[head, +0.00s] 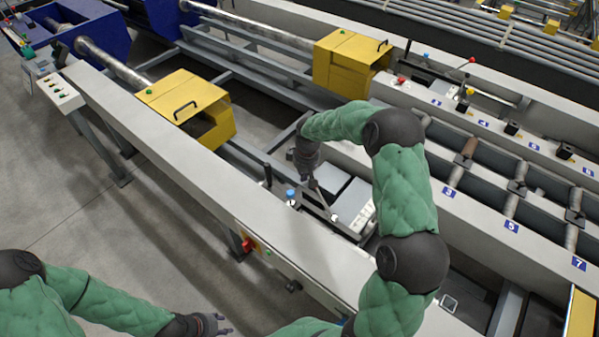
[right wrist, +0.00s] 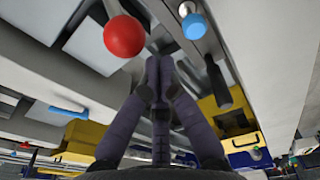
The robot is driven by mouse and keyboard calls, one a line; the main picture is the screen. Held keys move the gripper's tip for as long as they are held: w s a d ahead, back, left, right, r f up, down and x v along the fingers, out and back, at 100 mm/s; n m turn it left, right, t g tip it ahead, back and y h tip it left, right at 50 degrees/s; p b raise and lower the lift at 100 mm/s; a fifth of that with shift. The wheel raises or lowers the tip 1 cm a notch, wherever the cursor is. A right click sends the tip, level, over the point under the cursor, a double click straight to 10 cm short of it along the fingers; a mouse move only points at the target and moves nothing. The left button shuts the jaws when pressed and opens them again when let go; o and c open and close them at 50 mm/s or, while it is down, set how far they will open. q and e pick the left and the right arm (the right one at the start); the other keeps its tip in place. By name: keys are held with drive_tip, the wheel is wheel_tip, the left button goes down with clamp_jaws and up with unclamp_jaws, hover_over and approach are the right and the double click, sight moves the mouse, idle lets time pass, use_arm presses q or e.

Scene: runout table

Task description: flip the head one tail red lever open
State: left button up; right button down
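The red lever's round red ball (right wrist: 124,36) shows in the right wrist view at the upper left, on a grey rod cut off by the top edge. My right gripper (right wrist: 160,62) has its fingertips together, with nothing seen between them. The ball is left of and above the fingertips in that view; contact cannot be told. In the head view my right gripper (head: 312,182) is low over the tail unit, and I cannot make out this ball there. My left gripper (head: 225,325) is at the bottom, away from the machine, its fingers apart and empty.
A blue knob (head: 290,193) and a black handle (head: 267,175) stand close to my right gripper. The blue knob (right wrist: 194,26) is right of the ball in the wrist view. A yellow guard (head: 190,100) stands behind. Another red-knobbed unit (head: 401,79) is further back.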

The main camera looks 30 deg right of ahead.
drive_tip(key=shift+s, duration=0.35)
drive_tip(key=shift+d, duration=0.1)
